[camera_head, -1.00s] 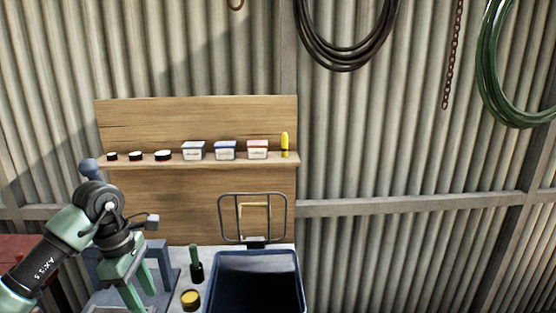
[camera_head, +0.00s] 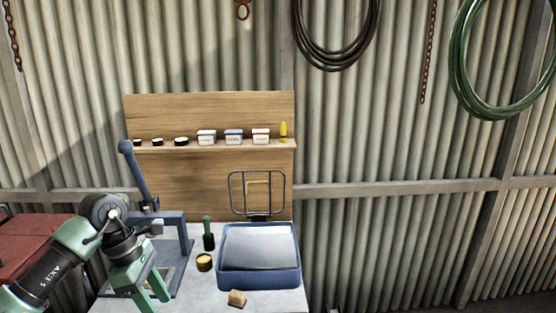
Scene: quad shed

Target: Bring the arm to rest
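My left arm comes in from the lower left. Its green gripper (camera_head: 158,293) points down over the left part of the bench (camera_head: 205,296), in front of a blue lever press (camera_head: 172,222). Its two fingers stand apart with nothing visible between them. The fingertips are close to the bottom edge of the view, and I cannot tell their height over the bench. My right gripper is not in view.
A blue tub (camera_head: 260,283) with a pale grey surface inside stands right of the gripper. Between them are a green-handled brush (camera_head: 208,236), a yellow-topped tin (camera_head: 204,262) and a tan block (camera_head: 237,298). A wooden shelf (camera_head: 200,150) holds small containers. A red cabinet (camera_head: 30,243) is at left.

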